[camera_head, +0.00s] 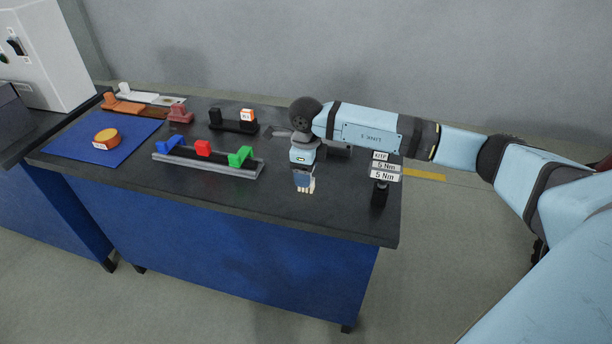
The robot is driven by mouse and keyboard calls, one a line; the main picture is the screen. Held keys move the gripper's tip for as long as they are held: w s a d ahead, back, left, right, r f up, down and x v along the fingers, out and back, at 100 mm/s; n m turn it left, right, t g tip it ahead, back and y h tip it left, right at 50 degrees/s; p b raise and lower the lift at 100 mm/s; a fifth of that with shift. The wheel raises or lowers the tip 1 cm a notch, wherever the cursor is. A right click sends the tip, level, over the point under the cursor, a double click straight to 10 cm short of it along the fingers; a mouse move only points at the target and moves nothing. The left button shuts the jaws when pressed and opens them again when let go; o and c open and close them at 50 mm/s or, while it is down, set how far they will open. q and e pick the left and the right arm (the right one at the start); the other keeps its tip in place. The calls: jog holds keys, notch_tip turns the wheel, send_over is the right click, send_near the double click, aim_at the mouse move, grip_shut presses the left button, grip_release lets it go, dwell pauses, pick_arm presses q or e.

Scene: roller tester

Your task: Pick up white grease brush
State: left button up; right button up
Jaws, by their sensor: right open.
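A long white piece (148,97) with an upright white knob at its left end lies at the far left back of the dark table. It looks like the white grease brush, but it is too small to be sure. My right gripper (305,187) hangs over the right part of the table, pointing down, far to the right of the white piece. It is open, and nothing shows between its small pale fingertips. My left gripper is out of view.
An orange piece (124,105) lies just in front of the white one. Nearby are a blue mat (75,143) with an orange disc (106,138), a grey rack (215,165) with coloured holders, and a black stand (233,125). A torque sign (384,167) stands at the right edge.

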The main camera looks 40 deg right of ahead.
jog(key=c, duration=1)
jog(key=shift+r, duration=0.15)
